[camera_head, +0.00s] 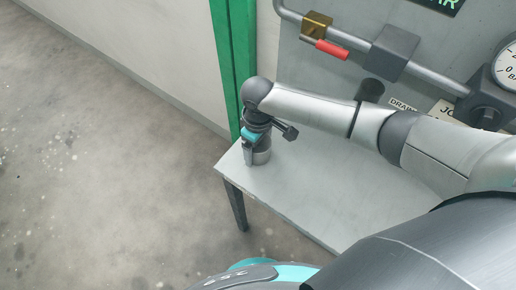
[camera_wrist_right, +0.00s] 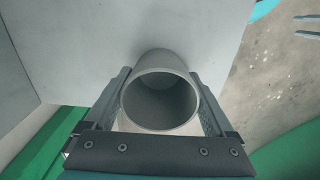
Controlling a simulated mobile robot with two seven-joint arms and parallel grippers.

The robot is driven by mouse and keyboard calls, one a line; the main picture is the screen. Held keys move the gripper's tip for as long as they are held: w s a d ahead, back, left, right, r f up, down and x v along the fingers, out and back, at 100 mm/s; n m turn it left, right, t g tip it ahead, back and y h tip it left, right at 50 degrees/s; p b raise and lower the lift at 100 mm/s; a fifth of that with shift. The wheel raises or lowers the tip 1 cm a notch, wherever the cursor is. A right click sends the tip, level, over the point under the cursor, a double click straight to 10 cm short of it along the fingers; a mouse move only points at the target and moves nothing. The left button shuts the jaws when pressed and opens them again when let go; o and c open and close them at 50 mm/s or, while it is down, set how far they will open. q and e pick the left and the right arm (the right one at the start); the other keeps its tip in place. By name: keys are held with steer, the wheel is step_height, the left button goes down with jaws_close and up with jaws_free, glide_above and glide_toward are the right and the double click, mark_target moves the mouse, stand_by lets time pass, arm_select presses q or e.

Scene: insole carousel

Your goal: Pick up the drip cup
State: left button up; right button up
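The drip cup is a plain grey cylinder (camera_head: 262,155) standing upright near the far left corner of the grey table. In the right wrist view I look into its open, empty mouth (camera_wrist_right: 160,103). My right gripper (camera_head: 252,157) points down at the cup. In the wrist view its fingers (camera_wrist_right: 160,90) straddle the cup, one on each side, spread wide and very close to its wall. Whether they touch it is hard to tell. Two grey prongs at the wrist view's upper right edge look like my left gripper's fingers (camera_wrist_right: 309,25), apart and empty.
The table (camera_head: 300,205) is bare around the cup. A green post (camera_head: 235,60) rises just behind its left corner. A panel behind carries a pipe with a red-handled valve (camera_head: 332,48), a grey block (camera_head: 392,52) and a gauge (camera_head: 508,68). Open floor lies left.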

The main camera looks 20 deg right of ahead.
steer(key=c, duration=0.9)
steer(key=shift+o, duration=0.2)
steer(key=shift+r, duration=0.1)
